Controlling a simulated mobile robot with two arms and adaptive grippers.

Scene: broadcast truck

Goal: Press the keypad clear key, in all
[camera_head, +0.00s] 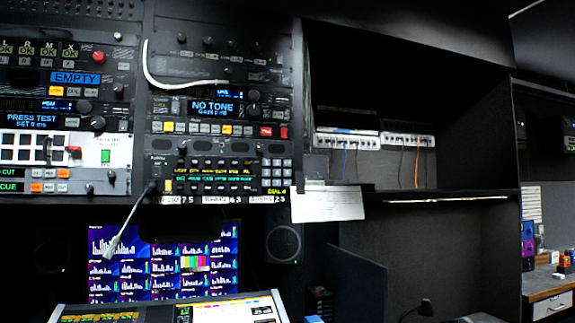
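A numeric keypad (277,173) with small light keys in a grid sits at the right end of a dark rack panel (212,175), left of the picture's middle. Rows of small lit labels run along the panel to its left. The key legends are too small to read, so I cannot tell which one is the clear key. A small yellow "DIAL" readout (278,190) shows just under the keypad. Neither of my grippers is in view.
A white cable (170,84) loops over the upper panel. A pale gooseneck-like piece (125,228) hangs before the lower screens (160,268). A white paper (327,204) hangs right of the keypad. A tilted console (170,311) stands below. A dark shelf bay (420,262) lies right.

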